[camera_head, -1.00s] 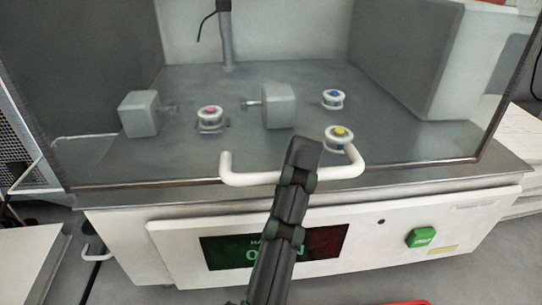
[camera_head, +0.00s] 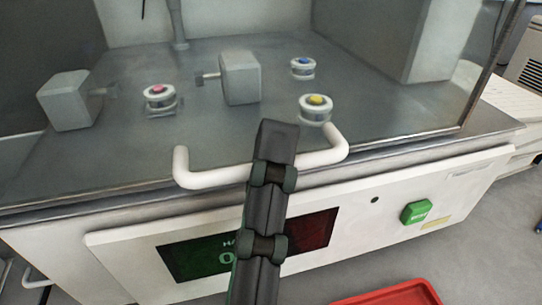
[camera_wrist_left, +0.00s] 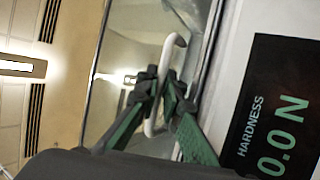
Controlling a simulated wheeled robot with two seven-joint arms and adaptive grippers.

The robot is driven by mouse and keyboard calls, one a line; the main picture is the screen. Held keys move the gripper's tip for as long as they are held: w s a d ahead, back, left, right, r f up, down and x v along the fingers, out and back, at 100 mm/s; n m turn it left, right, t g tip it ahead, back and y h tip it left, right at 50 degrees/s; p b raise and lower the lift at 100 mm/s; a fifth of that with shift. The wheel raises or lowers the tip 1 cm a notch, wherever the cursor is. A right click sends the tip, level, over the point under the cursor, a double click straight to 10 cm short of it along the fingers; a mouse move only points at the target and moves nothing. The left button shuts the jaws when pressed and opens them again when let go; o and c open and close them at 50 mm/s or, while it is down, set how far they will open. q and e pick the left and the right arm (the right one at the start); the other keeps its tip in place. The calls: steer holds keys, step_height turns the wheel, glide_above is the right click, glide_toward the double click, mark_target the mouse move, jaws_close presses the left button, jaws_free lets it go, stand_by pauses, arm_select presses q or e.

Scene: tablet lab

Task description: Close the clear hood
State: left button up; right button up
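The clear hood (camera_head: 400,135) covers the front of the hardness tester, its lower edge along the front of the grey deck. Any gap under that edge is hard to judge. Its white U-shaped handle (camera_head: 205,179) sticks out at the front. My left gripper (camera_head: 275,150) reaches up from below and crosses the handle's middle. In the left wrist view the fingers (camera_wrist_left: 160,92) close in on both sides of the handle (camera_wrist_left: 151,126) and appear shut on it. The finger contact is partly hidden in the head view. My right gripper is in neither view.
Behind the hood are grey blocks (camera_head: 241,80) and pink (camera_head: 159,96), blue (camera_head: 302,68) and yellow (camera_head: 315,108) topped pieces. The front panel has a display (camera_head: 310,232) and a green button (camera_head: 416,211). A red tray (camera_head: 395,296) lies below.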

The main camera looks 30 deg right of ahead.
mark_target(274, 23)
arm_select(q)
steer(key=shift+o, duration=1.1)
steer(key=shift+w+d+f, duration=0.1)
steer(key=shift+d+f, duration=0.05)
steer(key=shift+f, duration=0.65)
steer(key=shift+r, duration=0.2)
steer(key=shift+w+r, duration=0.1)
steer(key=shift+r, duration=0.2)
steer(key=r, duration=0.9)
steer(key=shift+s+r, duration=0.2)
steer(key=shift+r, duration=0.1)
